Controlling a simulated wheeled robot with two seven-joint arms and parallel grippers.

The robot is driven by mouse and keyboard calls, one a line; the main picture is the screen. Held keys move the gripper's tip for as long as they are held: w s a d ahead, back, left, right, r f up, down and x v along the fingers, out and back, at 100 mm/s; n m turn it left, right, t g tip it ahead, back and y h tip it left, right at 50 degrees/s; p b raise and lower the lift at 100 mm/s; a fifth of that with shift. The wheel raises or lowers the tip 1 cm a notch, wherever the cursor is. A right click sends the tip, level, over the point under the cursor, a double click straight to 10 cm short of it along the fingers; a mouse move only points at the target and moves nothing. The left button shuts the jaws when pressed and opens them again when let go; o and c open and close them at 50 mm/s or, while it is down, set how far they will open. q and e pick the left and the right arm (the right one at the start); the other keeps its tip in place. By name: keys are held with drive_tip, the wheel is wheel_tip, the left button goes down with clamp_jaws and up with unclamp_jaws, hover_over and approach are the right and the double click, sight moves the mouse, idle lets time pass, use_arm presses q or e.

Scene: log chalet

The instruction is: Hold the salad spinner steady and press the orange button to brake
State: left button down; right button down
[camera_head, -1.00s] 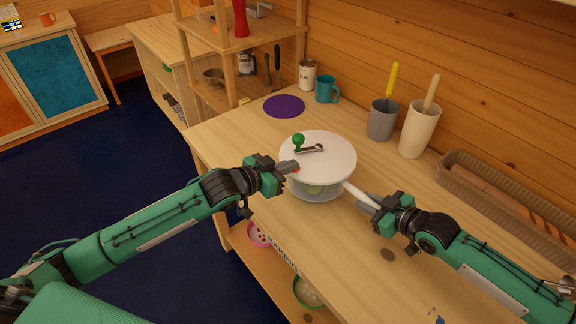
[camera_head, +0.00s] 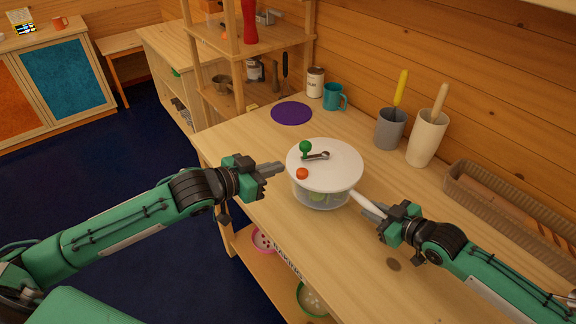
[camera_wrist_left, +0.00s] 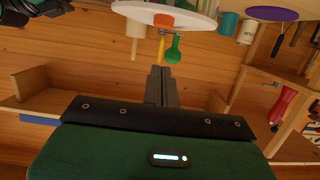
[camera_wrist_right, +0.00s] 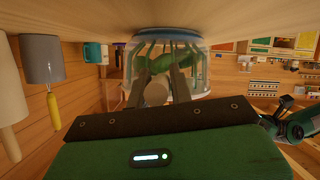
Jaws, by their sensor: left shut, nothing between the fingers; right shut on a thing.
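The salad spinner has a white lid (camera_head: 340,173) with a green crank knob (camera_head: 305,146) and an orange button (camera_head: 302,173) near the lid's left edge. Its clear bowl (camera_head: 320,197) stands upright on the table. My left gripper (camera_head: 281,167) is shut and empty, just left of the lid and apart from the button. The left wrist view shows the button (camera_wrist_left: 163,21) and knob (camera_wrist_left: 173,48) beyond its fingers. My right gripper (camera_head: 366,208) is shut on the spinner's white handle (camera_head: 360,196). In the right wrist view the handle's round end (camera_wrist_right: 156,93) shows between the fingers.
The wooden table (camera_head: 350,270) is clear in front of the spinner. Behind are a purple mat (camera_head: 291,113), a teal mug (camera_head: 335,97), a grey pot (camera_head: 389,130) and a cream holder (camera_head: 426,142). A wicker basket (camera_head: 460,185) lies at right. Shelving (camera_head: 232,60) stands at back left.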

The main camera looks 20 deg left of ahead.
use_arm(q)
drive_tip(key=shift+v, duration=1.6)
use_arm(e)
drive_tip(key=c, duration=1.2)
unclamp_jaws()
drive_tip(key=shift+o, duration=0.2)
